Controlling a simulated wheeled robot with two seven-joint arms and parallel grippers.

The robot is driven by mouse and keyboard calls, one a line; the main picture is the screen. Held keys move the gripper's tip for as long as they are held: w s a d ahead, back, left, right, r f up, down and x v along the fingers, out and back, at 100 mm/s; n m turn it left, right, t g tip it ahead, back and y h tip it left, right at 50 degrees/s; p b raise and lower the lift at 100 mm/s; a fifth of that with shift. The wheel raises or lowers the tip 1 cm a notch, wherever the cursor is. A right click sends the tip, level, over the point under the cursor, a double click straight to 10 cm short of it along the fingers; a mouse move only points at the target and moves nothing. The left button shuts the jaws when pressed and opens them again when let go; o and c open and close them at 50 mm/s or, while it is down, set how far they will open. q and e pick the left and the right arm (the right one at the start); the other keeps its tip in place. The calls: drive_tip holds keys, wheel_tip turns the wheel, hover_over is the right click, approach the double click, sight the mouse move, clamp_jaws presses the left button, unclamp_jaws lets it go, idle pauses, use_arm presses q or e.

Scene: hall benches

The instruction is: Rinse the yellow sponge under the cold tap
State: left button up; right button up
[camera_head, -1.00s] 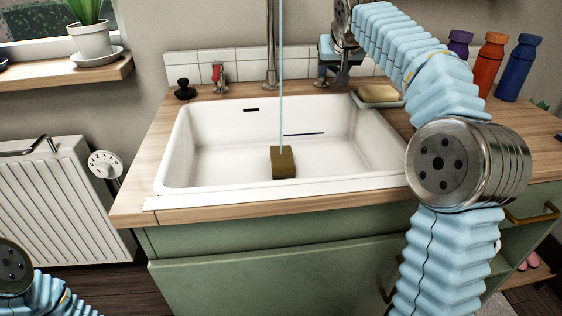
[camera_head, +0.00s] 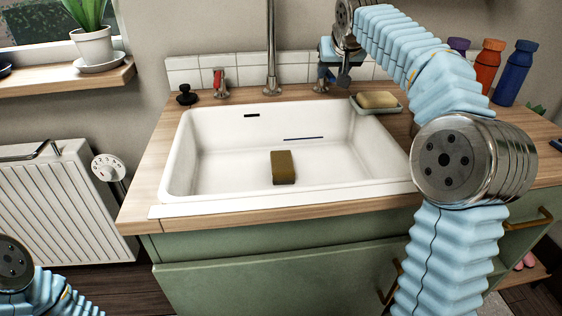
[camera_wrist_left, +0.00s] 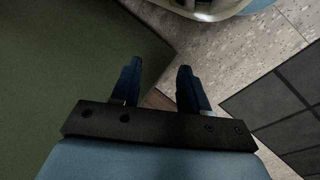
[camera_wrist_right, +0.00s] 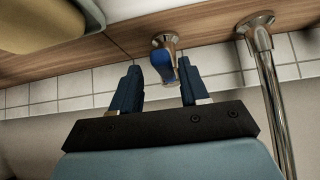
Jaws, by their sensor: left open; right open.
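The yellow sponge (camera_head: 283,167), dark ochre in colour, stands on the floor of the white sink (camera_head: 230,177). The chrome spout (camera_head: 271,50) rises behind the sink, and no water shows below it. The blue tap handle (camera_wrist_right: 163,66) shows in the right wrist view, between and just beyond the fingertips. My right gripper (camera_wrist_right: 158,72) is open around or just short of it; contact cannot be told. In the head view the right gripper (camera_head: 332,72) partly hides that handle. My left gripper (camera_wrist_left: 159,68) is open and empty, low beside a green surface.
A red tap handle (camera_head: 220,82) and a black stopper (camera_head: 186,95) stand left of the spout. A pale yellow block lies in a dish (camera_head: 376,107) right of the sink. Several bottles (camera_head: 516,72) stand farther right. My right arm crosses the counter's right side.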

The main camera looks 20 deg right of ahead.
drive_tip(key=shift+r+p, duration=0.45)
drive_tip(key=shift+r, duration=0.5)
drive_tip(key=shift+r+p, duration=0.45)
drive_tip(key=shift+r, duration=0.65)
use_arm(q)
drive_tip(key=shift+r, duration=1.2)
use_arm(e)
drive_tip(key=shift+r, duration=0.8)
